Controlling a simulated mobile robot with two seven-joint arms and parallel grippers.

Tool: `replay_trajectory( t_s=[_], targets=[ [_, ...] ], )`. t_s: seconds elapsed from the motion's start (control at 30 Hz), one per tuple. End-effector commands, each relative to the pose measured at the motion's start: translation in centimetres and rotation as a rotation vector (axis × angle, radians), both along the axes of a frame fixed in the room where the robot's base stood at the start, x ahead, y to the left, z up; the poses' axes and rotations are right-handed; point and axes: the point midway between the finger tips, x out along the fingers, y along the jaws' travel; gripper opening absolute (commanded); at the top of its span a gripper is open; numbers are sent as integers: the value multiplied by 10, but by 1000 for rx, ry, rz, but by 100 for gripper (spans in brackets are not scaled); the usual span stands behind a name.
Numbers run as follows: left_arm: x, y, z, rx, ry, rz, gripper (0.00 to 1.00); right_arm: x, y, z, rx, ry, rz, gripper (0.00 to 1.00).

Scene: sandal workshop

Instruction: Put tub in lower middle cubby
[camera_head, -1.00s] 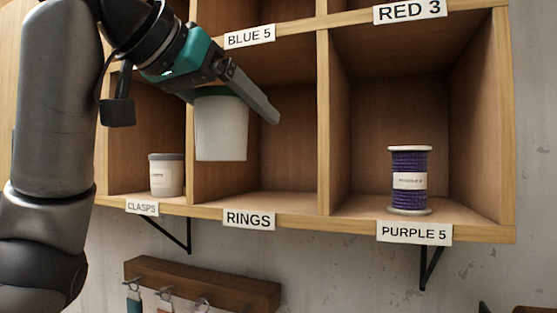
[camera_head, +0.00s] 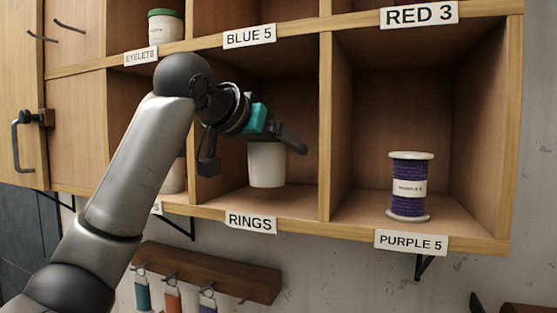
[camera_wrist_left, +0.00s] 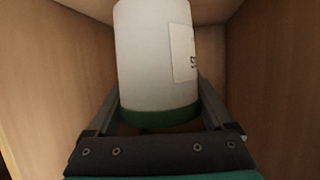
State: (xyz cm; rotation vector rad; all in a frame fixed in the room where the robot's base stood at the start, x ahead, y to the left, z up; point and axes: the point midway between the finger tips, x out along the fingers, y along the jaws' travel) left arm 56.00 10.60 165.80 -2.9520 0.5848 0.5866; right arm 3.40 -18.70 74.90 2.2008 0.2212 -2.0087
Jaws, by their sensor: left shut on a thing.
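The white tub (camera_head: 267,166) is inside the lower middle cubby (camera_head: 300,199), the one labelled RINGS. It hangs upright a little above the cubby floor as far as the head view shows. In the left wrist view the tub (camera_wrist_left: 158,55) has a green lid at the gripper end and part of a label on its side. My left gripper (camera_head: 283,140) reaches into the cubby and is shut on the tub near its lid, with a finger on each side (camera_wrist_left: 160,112). My right gripper is not in view.
The right cubby holds a purple spool (camera_head: 409,186). A white tub (camera_head: 173,177) in the left cubby is partly hidden by my arm. A green-lidded tub (camera_head: 165,26) stands above it. Wooden dividers (camera_head: 326,130) flank the middle cubby closely. A hook rail (camera_head: 210,272) hangs below.

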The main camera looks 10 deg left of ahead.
Motion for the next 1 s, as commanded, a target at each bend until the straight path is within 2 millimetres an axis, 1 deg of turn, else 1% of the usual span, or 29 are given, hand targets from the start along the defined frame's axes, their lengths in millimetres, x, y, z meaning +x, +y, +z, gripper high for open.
replay_trajectory(
  t_s=[0.1,0.2,0.3,0.57,0.7,0.73,0.83,1.0],
  targets=[
    [0,1,-15,-1,0,0,3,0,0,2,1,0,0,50],
    [1,0,-24,-1,1,-1,3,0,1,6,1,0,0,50],
    [3,0,-27,-2,-1,0,3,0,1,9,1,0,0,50],
    [4,-1,-29,-2,-1,0,3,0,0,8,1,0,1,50],
    [4,-1,-33,-2,-1,0,3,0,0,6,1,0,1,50],
    [4,-1,-34,-1,0,0,88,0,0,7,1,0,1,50],
    [4,-1,-33,0,1,0,99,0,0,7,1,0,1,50],
    [4,-1,-33,0,1,0,100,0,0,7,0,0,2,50]
  ],
)
